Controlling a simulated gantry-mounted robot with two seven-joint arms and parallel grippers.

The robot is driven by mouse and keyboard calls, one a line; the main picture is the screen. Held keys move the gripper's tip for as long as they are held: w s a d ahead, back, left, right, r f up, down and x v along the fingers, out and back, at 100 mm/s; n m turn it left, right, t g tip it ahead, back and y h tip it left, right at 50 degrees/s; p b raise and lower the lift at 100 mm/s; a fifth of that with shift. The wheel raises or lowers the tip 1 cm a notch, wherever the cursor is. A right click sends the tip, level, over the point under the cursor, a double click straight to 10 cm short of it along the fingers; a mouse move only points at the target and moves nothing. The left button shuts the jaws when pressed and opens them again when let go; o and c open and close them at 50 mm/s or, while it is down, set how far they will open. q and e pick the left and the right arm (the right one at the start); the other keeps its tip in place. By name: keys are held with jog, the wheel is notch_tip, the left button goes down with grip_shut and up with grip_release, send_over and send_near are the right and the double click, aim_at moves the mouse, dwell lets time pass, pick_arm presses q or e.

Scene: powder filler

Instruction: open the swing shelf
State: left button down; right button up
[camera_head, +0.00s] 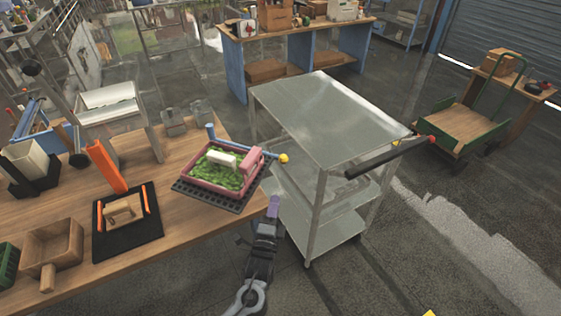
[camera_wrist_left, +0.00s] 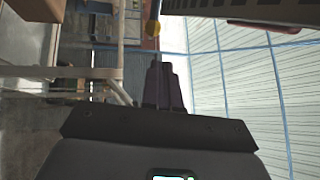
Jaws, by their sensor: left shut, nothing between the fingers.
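A dark perforated shelf (camera_head: 206,200), which looks like the swing shelf, sits at the wooden bench's right end. It bears a pink tray (camera_head: 226,186) with green contents. A rod with a yellow ball (camera_head: 284,158) sticks out to the right from a blue post (camera_head: 211,134) behind the tray. My left gripper (camera_head: 273,203) has purple fingertips, is shut and empty, and is in front of the ball, right of the shelf. My right gripper is not in view.
A grey metal cart (camera_head: 330,115) with a black handle (camera_head: 390,157) stands close to the right of my left gripper. The wooden bench (camera_head: 195,235) holds an orange block (camera_head: 106,165) and a wooden box (camera_head: 52,247). Open floor lies at the lower right.

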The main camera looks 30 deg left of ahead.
pick_arm(q)
jog(key=f+x, duration=0.1)
jog(key=x, duration=1.2)
jog(key=shift+a+f+b, duration=0.25)
jog(key=shift+b, duration=0.2)
jog(key=shift+w, duration=0.15)
